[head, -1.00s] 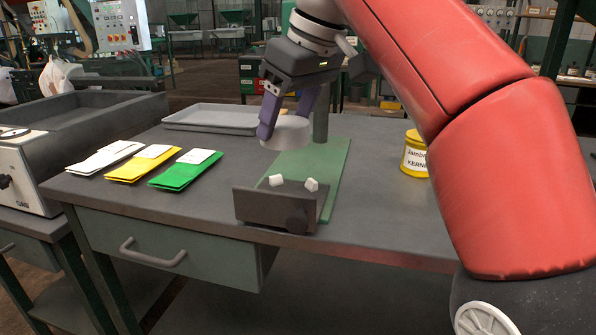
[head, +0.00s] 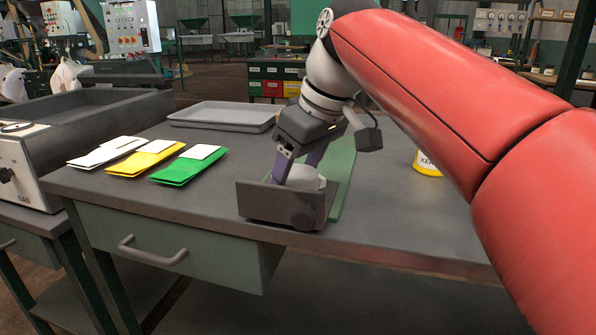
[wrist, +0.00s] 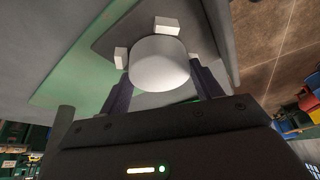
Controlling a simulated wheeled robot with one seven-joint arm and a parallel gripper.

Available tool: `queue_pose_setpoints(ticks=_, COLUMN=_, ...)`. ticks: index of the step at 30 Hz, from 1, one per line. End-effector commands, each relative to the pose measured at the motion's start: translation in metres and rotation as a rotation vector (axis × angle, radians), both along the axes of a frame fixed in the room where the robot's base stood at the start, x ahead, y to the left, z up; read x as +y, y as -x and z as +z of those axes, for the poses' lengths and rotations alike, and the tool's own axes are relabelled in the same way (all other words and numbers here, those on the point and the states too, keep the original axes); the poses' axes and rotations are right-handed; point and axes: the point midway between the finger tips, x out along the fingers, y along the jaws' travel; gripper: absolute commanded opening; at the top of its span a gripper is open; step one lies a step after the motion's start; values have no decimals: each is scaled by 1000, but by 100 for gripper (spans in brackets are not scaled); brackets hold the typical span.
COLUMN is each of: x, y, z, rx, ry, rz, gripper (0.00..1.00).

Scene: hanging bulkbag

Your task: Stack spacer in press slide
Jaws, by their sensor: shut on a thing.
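A pale round spacer (wrist: 160,62) sits between the fingers of my gripper (wrist: 162,88), which is shut on it. In the head view the spacer (head: 303,178) is low over the dark press slide (head: 283,204), partly hidden behind the slide's front wall. In the wrist view, small white blocks (wrist: 166,26) on the slide show just beyond the spacer's edge. I cannot tell whether the spacer touches the slide. The green press base (head: 343,172) lies behind and to the right of it.
Green (head: 187,166), yellow (head: 146,158) and white (head: 106,153) packets lie at left on the table. A grey tray (head: 222,116) lies at the back. A yellow tin (head: 427,165) stands at right, partly hidden by my arm. The table is clear between packets and slide.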

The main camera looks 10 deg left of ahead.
Motion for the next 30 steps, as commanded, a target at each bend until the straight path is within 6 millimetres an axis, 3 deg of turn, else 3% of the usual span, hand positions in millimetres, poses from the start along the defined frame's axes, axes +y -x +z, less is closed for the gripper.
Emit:
queue_pose_setpoints(ticks=11, x=0, y=0, z=-4, rx=0, ry=0, rz=0, gripper=28)
queue_pose_setpoints(ticks=12, x=0, y=0, z=-4, rx=0, ry=1, rz=0, gripper=68)
queue_pose_setpoints(ticks=16, x=0, y=0, z=-4, rx=0, ry=1, rz=0, gripper=85)
queue_pose_setpoints(ticks=25, x=0, y=0, z=-2, rx=0, ry=0, rz=0, gripper=86)
queue_pose_setpoints(ticks=30, x=-4, y=2, z=15, rx=-1, ry=0, rz=0, gripper=86)
